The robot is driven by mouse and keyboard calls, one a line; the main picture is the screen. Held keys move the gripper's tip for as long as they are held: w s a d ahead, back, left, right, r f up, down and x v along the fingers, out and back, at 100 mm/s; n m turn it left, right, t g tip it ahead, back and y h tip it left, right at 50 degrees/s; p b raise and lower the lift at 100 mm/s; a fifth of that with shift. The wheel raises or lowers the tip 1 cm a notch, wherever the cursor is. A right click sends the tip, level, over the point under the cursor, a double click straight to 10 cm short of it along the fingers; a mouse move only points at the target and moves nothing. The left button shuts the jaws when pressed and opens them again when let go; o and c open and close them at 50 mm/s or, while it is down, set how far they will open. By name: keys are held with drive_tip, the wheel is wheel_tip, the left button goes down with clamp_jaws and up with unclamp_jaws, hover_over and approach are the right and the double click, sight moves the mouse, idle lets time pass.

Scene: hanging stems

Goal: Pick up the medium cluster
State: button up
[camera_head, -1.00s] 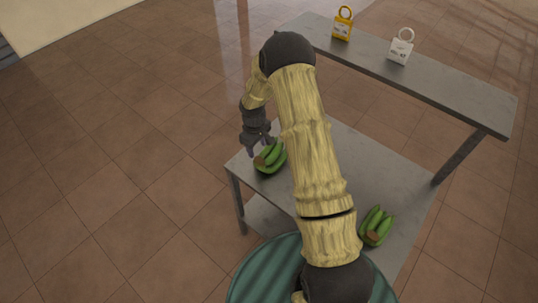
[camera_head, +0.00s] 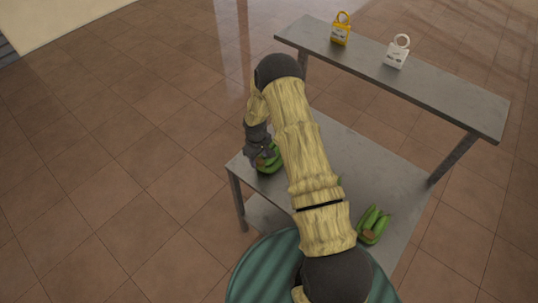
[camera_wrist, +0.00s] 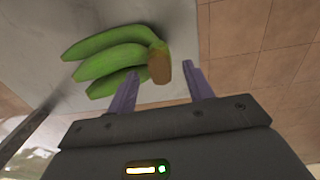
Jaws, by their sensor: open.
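A green banana cluster (camera_head: 271,165) lies near the left corner of the low grey table. In the wrist view this cluster (camera_wrist: 108,52) shows several fingers pointing left and a brown cut stem on its right. My gripper (camera_wrist: 160,72) is open, its two purple-grey fingers on either side of the stem; contact cannot be told. In the head view my gripper (camera_head: 262,156) partly hides this cluster. A second green cluster (camera_head: 373,224) lies at the table's right. Which cluster is medium I cannot tell.
The low grey table (camera_head: 400,185) is partly covered by my arm. A higher grey bench (camera_head: 440,95) behind it holds a yellow tag-like item with a ring (camera_head: 341,32) and a white one (camera_head: 397,54). Tiled floor lies open at left.

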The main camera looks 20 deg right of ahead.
drive_tip(key=shift+f, duration=0.45)
drive_tip(key=shift+w, duration=0.1)
clamp_jaws()
drive_tip(key=shift+r, duration=0.1)
wheel_tip(320, 180, up, 10)
drive_tip(key=b, duration=0.4)
idle(0.4)
idle(0.4)
